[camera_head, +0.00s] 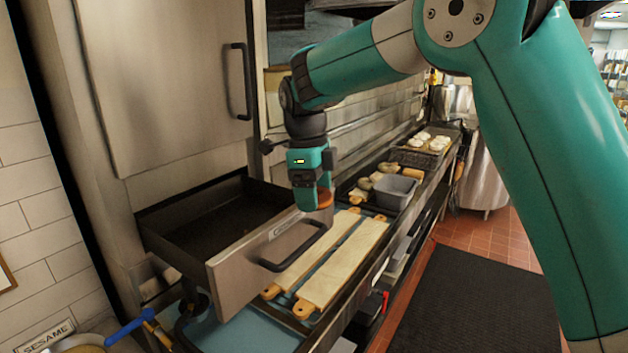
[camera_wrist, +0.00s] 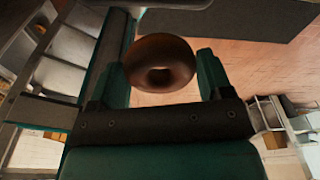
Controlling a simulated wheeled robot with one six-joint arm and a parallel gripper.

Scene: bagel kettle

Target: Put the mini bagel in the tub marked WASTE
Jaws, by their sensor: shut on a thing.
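The mini bagel is brown with a hole in its middle. It shows between my two fingers in the wrist view (camera_wrist: 160,62) and as an orange-brown edge at the tip of my gripper in the head view (camera_head: 325,198). My gripper (camera_head: 316,197) is shut on it and holds it in the air, close to the front of the open drawer. In the wrist view the green fingertips (camera_wrist: 162,78) sit on either side of the bagel. I see no tub with a readable WASTE mark.
An open, empty-looking metal drawer (camera_head: 235,270) with a black handle juts out beside my gripper. Long wooden boards (camera_head: 345,262) lie on the counter. A grey tub (camera_head: 396,192) stands further back, near bagels and a tray of pale dough (camera_head: 430,143). A SESAME label (camera_head: 47,336) is at bottom left.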

